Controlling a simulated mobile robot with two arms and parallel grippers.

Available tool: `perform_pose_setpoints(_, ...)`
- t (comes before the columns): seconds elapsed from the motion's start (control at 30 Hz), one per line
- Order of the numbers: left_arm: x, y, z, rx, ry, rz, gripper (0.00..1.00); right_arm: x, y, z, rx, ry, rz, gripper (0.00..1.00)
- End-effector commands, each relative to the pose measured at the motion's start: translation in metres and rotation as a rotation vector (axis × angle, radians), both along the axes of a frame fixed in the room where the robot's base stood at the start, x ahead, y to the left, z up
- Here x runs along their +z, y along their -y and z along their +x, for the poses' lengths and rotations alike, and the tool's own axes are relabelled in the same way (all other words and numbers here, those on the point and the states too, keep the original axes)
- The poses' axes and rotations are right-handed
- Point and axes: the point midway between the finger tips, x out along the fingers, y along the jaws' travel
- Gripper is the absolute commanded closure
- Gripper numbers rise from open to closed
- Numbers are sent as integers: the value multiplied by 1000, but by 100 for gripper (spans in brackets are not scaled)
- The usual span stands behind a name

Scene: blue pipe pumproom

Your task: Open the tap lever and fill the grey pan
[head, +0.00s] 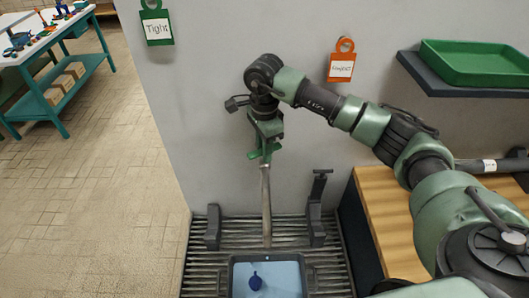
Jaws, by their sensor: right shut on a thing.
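My right gripper (264,153) is in the middle of the head view, pointing down in front of the grey wall. It is shut on the upper end of a long, pale grey-brown bar (266,205). The bar runs down to the far edge of a dark grey-rimmed rectangular pan (231,277) at the bottom edge. I cannot tell whether the bar is joined to it. The inside of the pan is light blue, with a small dark blue object (255,282) in it. I cannot make out a tap lever for certain. My left gripper is not in view.
A slatted grey rack (202,262) lies under the pan, with dark uprights at left (213,228) and right (317,209). A wooden top (384,217) is at right. A green tray (476,62) sits on a shelf. Tags hang on the wall.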

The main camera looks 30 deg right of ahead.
Motion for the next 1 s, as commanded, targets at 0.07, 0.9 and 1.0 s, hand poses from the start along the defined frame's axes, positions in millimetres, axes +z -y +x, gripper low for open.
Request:
perform_pose_setpoints(0.07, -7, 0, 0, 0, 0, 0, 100, -1, 1, 1, 26, 4, -1, 100)
perform_pose_setpoints(0.9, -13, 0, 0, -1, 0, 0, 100, 17, 0, 2, 32, 7, 0, 58)
perform_pose_setpoints(1.0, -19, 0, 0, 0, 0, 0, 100, 35, 0, 2, 32, 9, 0, 58)
